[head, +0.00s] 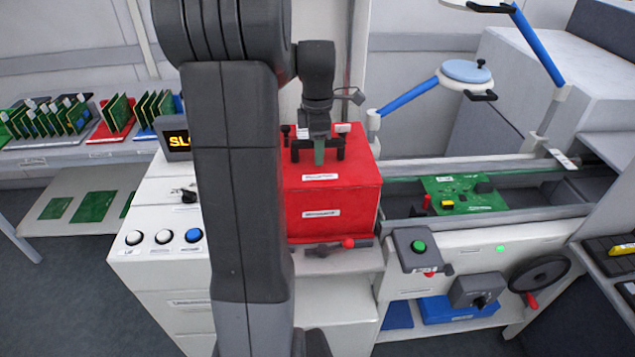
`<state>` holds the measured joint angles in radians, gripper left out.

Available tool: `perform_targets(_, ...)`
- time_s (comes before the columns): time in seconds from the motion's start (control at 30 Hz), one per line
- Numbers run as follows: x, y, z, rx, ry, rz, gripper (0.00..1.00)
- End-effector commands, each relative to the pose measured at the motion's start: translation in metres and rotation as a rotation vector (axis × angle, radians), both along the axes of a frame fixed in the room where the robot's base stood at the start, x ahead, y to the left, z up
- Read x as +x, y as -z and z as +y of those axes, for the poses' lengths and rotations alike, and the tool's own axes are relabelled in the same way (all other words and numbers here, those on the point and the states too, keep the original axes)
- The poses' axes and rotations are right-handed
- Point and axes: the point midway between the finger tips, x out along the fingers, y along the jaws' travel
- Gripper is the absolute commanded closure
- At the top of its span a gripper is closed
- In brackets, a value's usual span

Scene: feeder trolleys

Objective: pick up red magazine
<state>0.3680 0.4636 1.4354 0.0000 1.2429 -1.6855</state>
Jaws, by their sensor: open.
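A red box (330,195) with white labels on its front stands on a white cabinet in the middle, its left part hidden behind my arm. A red holder (112,132) with upright green boards stands on the shelf at the left. I cannot tell for certain which of them is the red magazine. My gripper (318,152) is open and points down over the top of the red box. A green piece shows between its dark fingers. I cannot tell whether the fingers touch the box.
Left of my arm are a lit display (178,141) and a panel of round buttons (163,237). Right of the box, a green circuit board (463,193) lies on a conveyor (540,207). A round lamp (466,72) on a blue arm hangs above it.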

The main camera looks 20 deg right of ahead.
Motion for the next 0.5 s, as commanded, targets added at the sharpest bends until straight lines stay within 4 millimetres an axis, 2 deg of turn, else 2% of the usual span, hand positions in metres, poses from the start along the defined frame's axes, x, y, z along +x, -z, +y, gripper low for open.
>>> perform_targets(0.27,-0.0001,0.0052,-0.0002,0.0,0.0,-0.001,0.51)
perform_targets(0.37,-0.0002,0.005,-0.0002,0.0,0.0,-0.001,0.67)
perform_targets(0.5,-0.0002,0.0049,-0.0002,0.0,0.0,0.0,0.94)
